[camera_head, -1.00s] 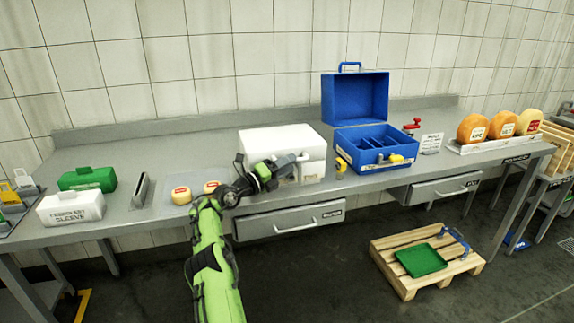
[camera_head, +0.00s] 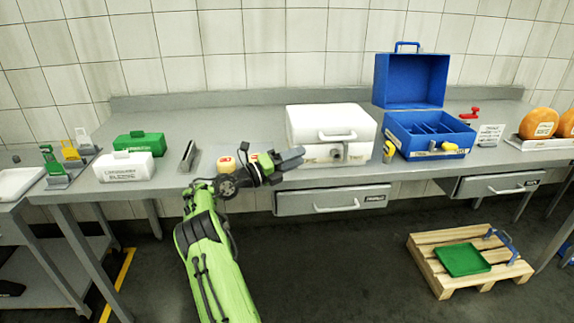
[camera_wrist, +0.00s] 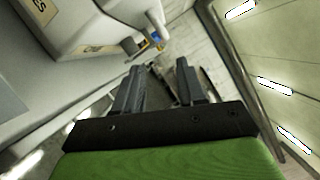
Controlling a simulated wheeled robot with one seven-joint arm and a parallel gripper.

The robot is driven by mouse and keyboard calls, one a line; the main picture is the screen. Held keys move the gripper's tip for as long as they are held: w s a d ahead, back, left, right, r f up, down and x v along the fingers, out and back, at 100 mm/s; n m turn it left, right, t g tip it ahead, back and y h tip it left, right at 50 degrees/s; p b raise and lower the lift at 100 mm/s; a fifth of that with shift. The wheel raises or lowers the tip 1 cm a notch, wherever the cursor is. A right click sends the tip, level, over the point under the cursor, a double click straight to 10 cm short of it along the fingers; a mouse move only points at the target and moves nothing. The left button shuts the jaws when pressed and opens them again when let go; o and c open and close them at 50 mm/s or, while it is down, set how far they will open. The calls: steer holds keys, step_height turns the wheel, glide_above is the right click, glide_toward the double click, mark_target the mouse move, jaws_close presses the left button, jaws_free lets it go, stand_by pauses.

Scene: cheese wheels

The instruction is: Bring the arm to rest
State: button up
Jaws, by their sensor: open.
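My arm is green with a dark wrist and reaches up from the bottom of the head view. My gripper (camera_head: 292,158) is at the front edge of the steel bench (camera_head: 240,119), just left of and in front of the white box (camera_head: 330,124). In the wrist view my gripper (camera_wrist: 158,80) has its two dark fingers apart with nothing between them. The white box also shows in the wrist view (camera_wrist: 95,25), above and left of the fingers. A small round cheese (camera_head: 226,164) sits on the bench behind my wrist, partly hidden by the arm.
An open blue case (camera_head: 430,137) stands right of the white box. A green box (camera_head: 138,145) and a white container (camera_head: 124,167) stand at the left. Orange cheese wheels (camera_head: 538,123) are at the far right. A wooden pallet (camera_head: 440,284) with a green tray (camera_head: 462,260) lies on the floor.

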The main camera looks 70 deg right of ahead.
steer(key=v, duration=0.2)
steer(key=shift+w+a, duration=0.2)
steer(key=shift+a, duration=0.15)
steer(key=w+a+r+n+t+y, duration=0.2)
steer(key=w+a+n+t+y, duration=0.25)
steer(key=a+n+t, duration=0.6)
steer(key=w+a+r+n+t+y, duration=0.25)
steer(key=w+a+n+t, duration=0.25)
steer(key=a+n, duration=0.95)
steer(key=s+a+f+n+t+y, duration=0.1)
steer(key=s+a+f+n+y, duration=0.15)
steer(key=s+a+n, duration=0.45)
steer(key=s+a+f+n+t+y, duration=0.1)
steer(key=s+a+n+y, duration=0.25)
steer(key=a+n, duration=0.65)
steer(key=s+a+f+n+t+y, duration=0.1)
steer(key=s+a+f+n+y, duration=0.1)
steer(key=s+a+n, duration=0.6)
steer(key=w+a+r+m+p, duration=0.1)
steer(key=w+r+p, duration=0.2)
steer(key=r+p, duration=1.3)
steer(key=shift+a+m+p, duration=0.3)
steer(key=shift+p, duration=0.05)
